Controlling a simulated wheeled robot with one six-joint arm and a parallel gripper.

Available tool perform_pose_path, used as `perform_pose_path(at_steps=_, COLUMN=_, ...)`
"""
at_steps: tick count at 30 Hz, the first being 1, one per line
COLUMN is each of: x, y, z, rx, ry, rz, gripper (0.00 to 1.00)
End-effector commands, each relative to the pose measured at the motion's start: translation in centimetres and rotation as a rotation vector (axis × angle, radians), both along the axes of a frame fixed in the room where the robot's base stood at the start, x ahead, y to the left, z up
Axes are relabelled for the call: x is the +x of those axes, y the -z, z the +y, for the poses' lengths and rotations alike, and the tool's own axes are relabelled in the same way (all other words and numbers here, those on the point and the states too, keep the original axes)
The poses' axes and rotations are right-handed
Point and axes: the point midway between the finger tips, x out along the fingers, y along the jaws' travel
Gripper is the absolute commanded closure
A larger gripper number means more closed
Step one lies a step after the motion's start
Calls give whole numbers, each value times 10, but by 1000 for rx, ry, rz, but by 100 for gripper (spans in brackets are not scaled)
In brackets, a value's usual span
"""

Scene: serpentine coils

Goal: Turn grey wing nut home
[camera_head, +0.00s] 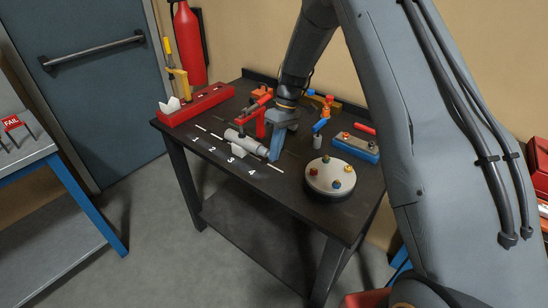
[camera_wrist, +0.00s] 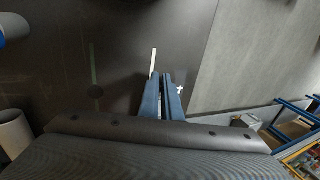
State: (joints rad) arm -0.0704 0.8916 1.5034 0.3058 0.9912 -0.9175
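I cannot single out a grey wing nut in either view; it is too small or hidden. A grey cylindrical fitting (camera_head: 248,145) lies on the dark bench among the painted numbers. My gripper (camera_head: 274,158) points down over the bench just right of this fitting; whether they touch is unclear. In the wrist view my gripper's blue fingers (camera_wrist: 162,76) stand close together with a narrow gap and nothing visible held. A round pale plate (camera_head: 322,184) with several coloured knobs sits to the right. A blue-based grey block (camera_head: 355,147) with orange knobs lies behind it.
The dark bench (camera_head: 225,200) has a red rack (camera_head: 197,104) at its back left. The bench front has free room.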

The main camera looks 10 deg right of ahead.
Motion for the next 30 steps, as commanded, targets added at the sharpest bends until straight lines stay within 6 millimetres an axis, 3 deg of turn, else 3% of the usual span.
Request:
perform_pose_path(at_steps=1, x=2, y=7, z=-4, rx=25, ry=2, rz=30, gripper=100)
perform_pose_path(at_steps=13, x=2, y=7, z=-7, rx=183, ry=-1, rz=195, gripper=100)
perform_pose_path(at_steps=30, x=1, y=6, z=-7, rx=218, ry=-3, rz=236, gripper=100)
